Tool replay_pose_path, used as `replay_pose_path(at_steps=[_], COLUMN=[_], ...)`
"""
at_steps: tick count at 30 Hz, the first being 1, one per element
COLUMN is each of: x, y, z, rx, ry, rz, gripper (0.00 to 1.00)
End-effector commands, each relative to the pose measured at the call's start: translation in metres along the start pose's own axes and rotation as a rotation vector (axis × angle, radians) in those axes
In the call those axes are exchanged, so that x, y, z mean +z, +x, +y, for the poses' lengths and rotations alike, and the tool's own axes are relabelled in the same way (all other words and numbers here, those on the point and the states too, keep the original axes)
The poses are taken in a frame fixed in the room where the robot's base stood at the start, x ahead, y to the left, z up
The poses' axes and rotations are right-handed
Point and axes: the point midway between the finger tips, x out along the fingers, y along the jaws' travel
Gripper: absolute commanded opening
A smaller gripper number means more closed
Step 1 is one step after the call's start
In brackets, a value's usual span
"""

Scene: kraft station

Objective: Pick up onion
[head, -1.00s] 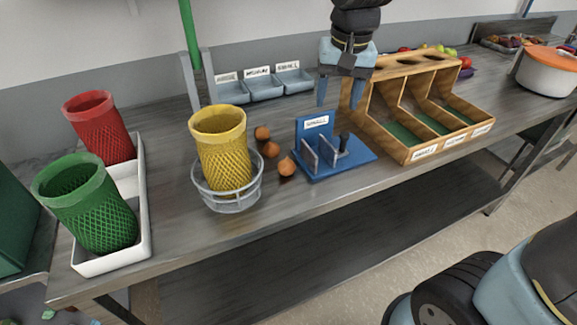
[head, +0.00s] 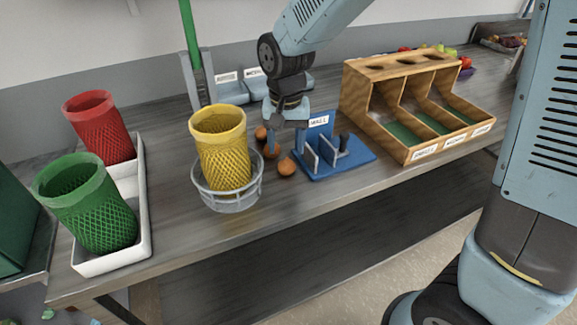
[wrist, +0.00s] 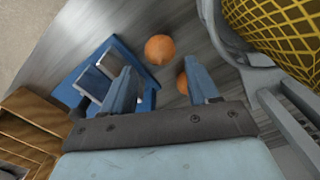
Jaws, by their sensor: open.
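Three small orange-brown onions lie on the grey table between the yellow mesh basket and the blue stand. My gripper (head: 285,148) is open and empty above the onions. In the wrist view, one onion (wrist: 159,49) lies beyond the gap of my gripper (wrist: 162,80), and another (wrist: 182,83) shows beside the right finger, partly hidden. The third onion is not visible there.
The yellow basket (head: 222,150) in its wire ring stands close left of the onions. The blue stand (head: 340,163) with upright plates is close right. A wooden divided bin (head: 372,120) stands farther right. A white tray (head: 146,205) holds red and green baskets.

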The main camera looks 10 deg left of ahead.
Motion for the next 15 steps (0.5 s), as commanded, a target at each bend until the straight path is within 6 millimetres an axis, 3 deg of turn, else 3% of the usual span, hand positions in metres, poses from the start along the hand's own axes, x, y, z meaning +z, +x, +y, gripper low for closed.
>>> replay_pose_path(at_steps=[8, 15], x=[0.000, -0.002], y=[0.018, 0.050], z=[0.000, 0.000], rx=[0.001, 0.002], ry=[0.000, 0.001], rz=[-0.001, -0.003], gripper=[0.60, 0.60])
